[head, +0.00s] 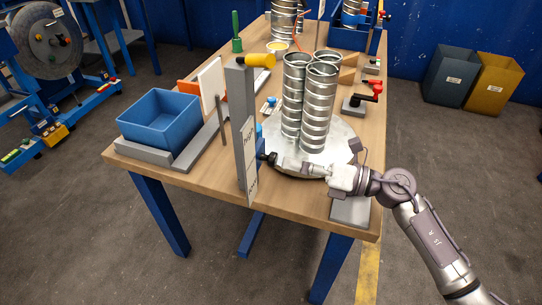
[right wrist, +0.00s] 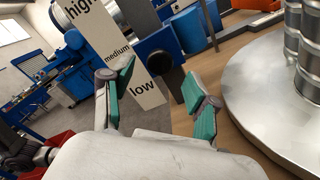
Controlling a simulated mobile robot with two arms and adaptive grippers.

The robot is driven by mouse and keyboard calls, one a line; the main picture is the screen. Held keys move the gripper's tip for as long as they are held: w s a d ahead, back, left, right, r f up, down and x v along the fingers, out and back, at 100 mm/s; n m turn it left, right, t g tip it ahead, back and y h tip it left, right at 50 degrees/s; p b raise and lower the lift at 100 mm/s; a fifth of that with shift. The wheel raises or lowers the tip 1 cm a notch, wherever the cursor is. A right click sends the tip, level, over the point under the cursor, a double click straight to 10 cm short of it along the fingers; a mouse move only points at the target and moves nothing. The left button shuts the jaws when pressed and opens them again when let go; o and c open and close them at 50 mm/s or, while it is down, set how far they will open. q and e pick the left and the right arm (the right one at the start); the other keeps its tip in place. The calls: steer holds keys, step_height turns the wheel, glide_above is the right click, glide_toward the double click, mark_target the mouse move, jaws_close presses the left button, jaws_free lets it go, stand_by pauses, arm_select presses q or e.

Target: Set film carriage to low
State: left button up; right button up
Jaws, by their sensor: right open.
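A grey upright post (head: 238,115) stands at the table's front edge. Its white scale plate (right wrist: 140,75) reads high, medium and low from top to bottom. The film carriage, a blue block with a round black knob (right wrist: 172,58), sits beside the plate in the right wrist view, seemingly between medium and low; perspective makes the exact level uncertain. The black knob also shows in the head view (head: 267,157). My right gripper (head: 280,161) is open, its green-padded fingers (right wrist: 158,85) on either side of the line to the knob, apparently just short of it. My left gripper is out of view.
A round metal turntable (head: 335,150) with tall spiral ducts (head: 318,100) stands close beside my right gripper. A blue bin (head: 160,120) is on the table's left. A yellow-handled part (head: 258,60) sits at the post's top. Floor in front is clear.

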mark_target(276, 160)
steer(key=x, duration=0.5)
steer(key=shift+w+a, duration=0.15)
steer(key=shift+a, duration=0.05)
jaws_close()
